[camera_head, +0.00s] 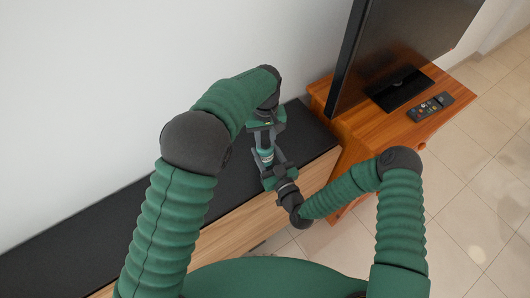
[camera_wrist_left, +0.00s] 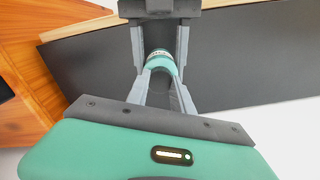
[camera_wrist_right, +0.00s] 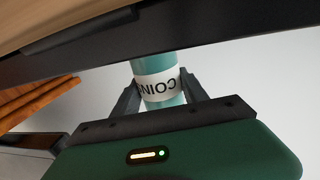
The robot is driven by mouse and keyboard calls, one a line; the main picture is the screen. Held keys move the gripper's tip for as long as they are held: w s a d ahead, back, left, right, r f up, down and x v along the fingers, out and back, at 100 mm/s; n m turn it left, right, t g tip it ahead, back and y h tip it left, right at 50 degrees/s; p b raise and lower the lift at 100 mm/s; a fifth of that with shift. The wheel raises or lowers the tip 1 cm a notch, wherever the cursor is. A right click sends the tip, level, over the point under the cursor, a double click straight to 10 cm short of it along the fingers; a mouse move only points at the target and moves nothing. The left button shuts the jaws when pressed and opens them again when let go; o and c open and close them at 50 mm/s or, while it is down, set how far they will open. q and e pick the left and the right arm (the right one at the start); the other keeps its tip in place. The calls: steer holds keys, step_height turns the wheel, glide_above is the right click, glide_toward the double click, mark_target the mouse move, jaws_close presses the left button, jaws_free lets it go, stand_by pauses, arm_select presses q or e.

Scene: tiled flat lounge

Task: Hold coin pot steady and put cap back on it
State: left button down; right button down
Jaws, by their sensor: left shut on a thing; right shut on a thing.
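The coin pot (camera_wrist_right: 158,87) is a small teal cylinder with a white band lettered COIN, upside down in the right wrist view. It also shows small in the head view (camera_head: 266,154), over the dark cabinet top. My right gripper (camera_head: 271,172) is shut on the pot, with its fingers on either side of the band in the right wrist view. My left gripper (camera_head: 264,136) is directly beyond it in the head view. In the left wrist view its fingers close on a teal piece, seemingly the cap (camera_wrist_left: 160,67), in line with the pot. Whether cap and pot touch is unclear.
The long cabinet with a black top (camera_head: 100,215) runs along the white wall and is bare at left. At right a wooden stand (camera_head: 350,128) bears a television (camera_head: 385,45) and a remote (camera_head: 430,107). The tiled floor is clear.

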arm_select(q)
steer(key=m, duration=0.3)
steer(key=shift+m, duration=0.4)
steer(key=c, duration=1)
jaws_free()
steer(key=shift+c, duration=0.2)
steer(key=shift+r, duration=0.1)
step_height(320, 180, up, 12)
steer(key=shift+w+d, duration=0.1)
arm_select(e)
steer(key=c, duration=0.5)
jaws_free()
